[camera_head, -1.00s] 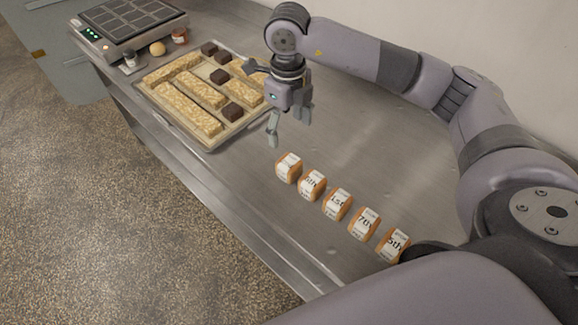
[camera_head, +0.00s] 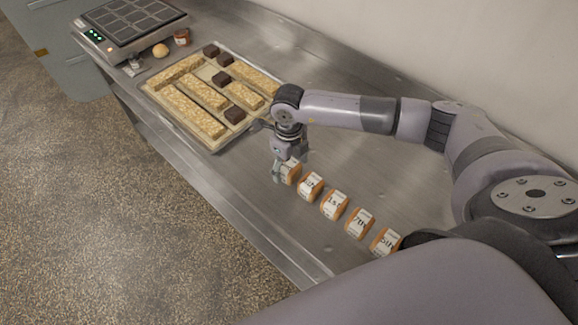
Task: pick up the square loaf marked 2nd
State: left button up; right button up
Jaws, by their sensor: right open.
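Several small square loaves with white printed labels stand in a slanting row on the steel counter. The loaf at the upper-left end (camera_head: 292,175) is partly hidden by my right gripper (camera_head: 288,167), and its mark cannot be read. My right gripper is open and low over this loaf, with a finger beside it; contact cannot be told. Beside it stand a loaf with a hard-to-read mark (camera_head: 310,186), a loaf marked 1st (camera_head: 334,204), a loaf marked 7th (camera_head: 360,222) and a loaf that looks marked 5th (camera_head: 385,242). My left gripper is not in view.
A tray (camera_head: 215,148) with long oat bars and dark squares lies left of the gripper. Beyond it are a gridded appliance (camera_head: 130,22), a small jar (camera_head: 182,38) and a round bun (camera_head: 160,50). A wall backs the counter (camera_head: 240,190); bare steel lies in front of the row.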

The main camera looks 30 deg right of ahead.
jog(key=shift+c, duration=0.5)
jog(key=c, duration=1.1)
jog(key=shift+c, duration=0.2)
